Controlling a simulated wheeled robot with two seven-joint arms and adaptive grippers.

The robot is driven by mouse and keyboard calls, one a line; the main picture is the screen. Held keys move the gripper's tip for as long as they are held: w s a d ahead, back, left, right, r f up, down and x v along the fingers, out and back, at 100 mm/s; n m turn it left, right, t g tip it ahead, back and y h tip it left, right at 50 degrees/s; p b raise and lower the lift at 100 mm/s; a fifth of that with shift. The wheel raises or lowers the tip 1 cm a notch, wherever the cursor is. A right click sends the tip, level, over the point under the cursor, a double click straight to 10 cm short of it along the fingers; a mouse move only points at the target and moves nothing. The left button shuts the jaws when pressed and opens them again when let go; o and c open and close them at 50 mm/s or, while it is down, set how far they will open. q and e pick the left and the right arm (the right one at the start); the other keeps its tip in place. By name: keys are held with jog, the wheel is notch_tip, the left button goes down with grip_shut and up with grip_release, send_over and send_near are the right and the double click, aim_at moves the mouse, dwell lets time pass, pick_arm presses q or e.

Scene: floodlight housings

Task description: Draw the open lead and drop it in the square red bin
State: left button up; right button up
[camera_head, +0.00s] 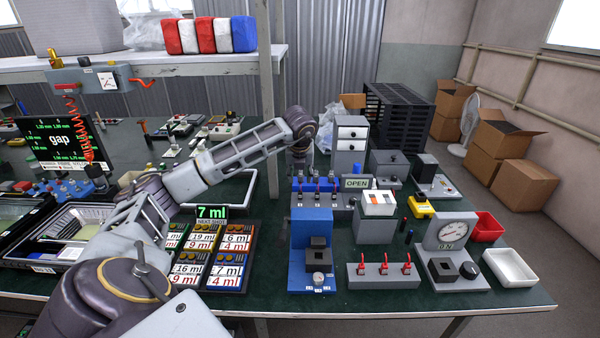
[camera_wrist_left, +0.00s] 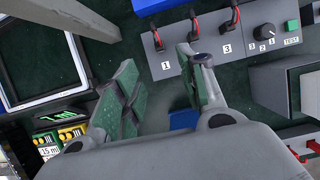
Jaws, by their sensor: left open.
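A grey tester box with several red-and-black leads standing in numbered positions (camera_head: 322,201) is at the middle of the table, with a lit OPEN display (camera_head: 356,183) at its right. In the left wrist view the box's face (camera_wrist_left: 195,65) shows labels 1 and 3, a knob and a green TEST button; label 2 is hidden by my finger. My left gripper (camera_wrist_left: 163,85) is open with nothing between its fingers, over the mat near the box's front edge. Whether it touches the box I cannot tell. The square red bin (camera_head: 487,227) stands at the right, apparently empty.
A white tray (camera_head: 512,266) sits in front of the red bin, beside a dial gauge (camera_head: 451,233). A blue fixture (camera_head: 311,240) and a grey box with red levers (camera_head: 384,272) stand in front. Labelled packs (camera_head: 202,240) lie left.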

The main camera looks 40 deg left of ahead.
aim_at(300, 192)
pick_arm(q)
jog(key=x, duration=1.1)
jog(key=shift+f, duration=0.3)
jog(key=shift+w+a+f+b, duration=0.2)
jog(key=shift+f+b, duration=0.1)
jog(key=shift+f, duration=0.3)
pick_arm(e)
jog(key=shift+w+a+r, duration=0.15)
jog(key=shift+w+a, duration=0.3)
jog(key=shift+a, duration=0.05)
pick_arm(q)
jog(key=shift+c, duration=0.3)
grip_shut()
pick_arm(e)
jog(key=shift+w+d+r, duration=0.1)
jog(key=shift+w+d, duration=0.15)
pick_arm(q)
jog(key=shift+r+p, duration=0.35)
jog(key=shift+r, duration=0.25)
pick_arm(e)
jog(key=shift+s+a+r, duration=0.1)
jog(key=shift+s+r, duration=0.05)
jog(key=shift+r, duration=0.1)
pick_arm(q)
jog(key=shift+r+p, duration=0.9)
jog(key=shift+r, duration=0.75)
pick_arm(e)
jog(key=shift+v, duration=0.9)
